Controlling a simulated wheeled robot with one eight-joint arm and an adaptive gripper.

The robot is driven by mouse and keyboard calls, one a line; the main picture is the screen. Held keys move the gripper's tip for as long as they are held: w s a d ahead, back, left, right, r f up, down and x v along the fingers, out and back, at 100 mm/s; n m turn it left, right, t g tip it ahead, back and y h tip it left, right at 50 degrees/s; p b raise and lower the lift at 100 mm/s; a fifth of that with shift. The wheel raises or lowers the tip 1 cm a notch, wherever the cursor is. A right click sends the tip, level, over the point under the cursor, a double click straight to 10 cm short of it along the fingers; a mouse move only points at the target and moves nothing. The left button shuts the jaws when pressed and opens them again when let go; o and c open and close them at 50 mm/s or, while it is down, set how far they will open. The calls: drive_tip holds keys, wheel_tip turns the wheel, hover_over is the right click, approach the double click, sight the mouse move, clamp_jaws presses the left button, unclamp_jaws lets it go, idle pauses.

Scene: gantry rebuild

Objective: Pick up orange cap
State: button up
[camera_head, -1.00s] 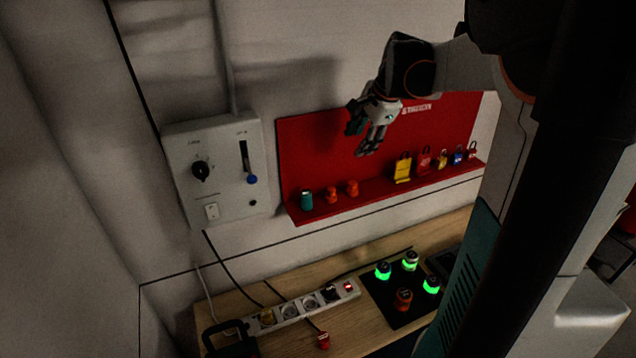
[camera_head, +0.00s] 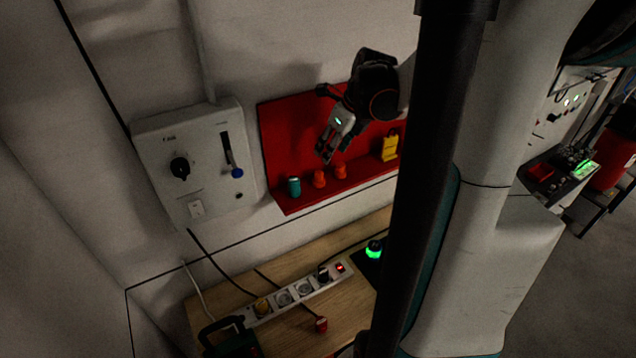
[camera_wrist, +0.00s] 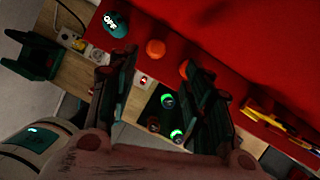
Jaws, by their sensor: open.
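Two small orange caps sit on the ledge of the red wall board: the left cap (camera_head: 319,179) and the right cap (camera_head: 340,171). My gripper (camera_head: 327,152) is open and empty, in front of the board and just above the caps in the head view. In the wrist view, one orange cap (camera_wrist: 155,47) shows between and beyond my open fingers (camera_wrist: 157,78). The other orange cap (camera_wrist: 183,69) is partly hidden by the right finger. I see no contact with either cap.
A teal cylinder (camera_head: 294,187) stands left of the caps, a yellow lock (camera_head: 389,147) to the right. The red board (camera_head: 283,130) backs them. A grey switch box (camera_head: 190,150) hangs at left. Below are a wooden table (camera_head: 350,315) and a power strip (camera_head: 293,296).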

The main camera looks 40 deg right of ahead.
drive_tip(key=b, duration=0.3)
hover_over(319, 172)
drive_tip(key=s, duration=0.2)
wheel_tip(319, 172, down, 6)
drive_tip(key=r, duration=0.1)
drive_tip(key=b+x, duration=0.1)
drive_tip(key=x, duration=0.2)
drive_tip(key=b+x, duration=0.1)
drive_tip(key=x, duration=0.1)
drive_tip(key=shift+s+d+f+b, duration=0.1)
drive_tip(key=shift+s+f+b, duration=0.1)
drive_tip(key=shift+f+b, duration=0.2)
drive_tip(key=shift+s+r, duration=0.1)
drive_tip(key=shift+r, duration=0.05)
drive_tip(key=c, duration=1)
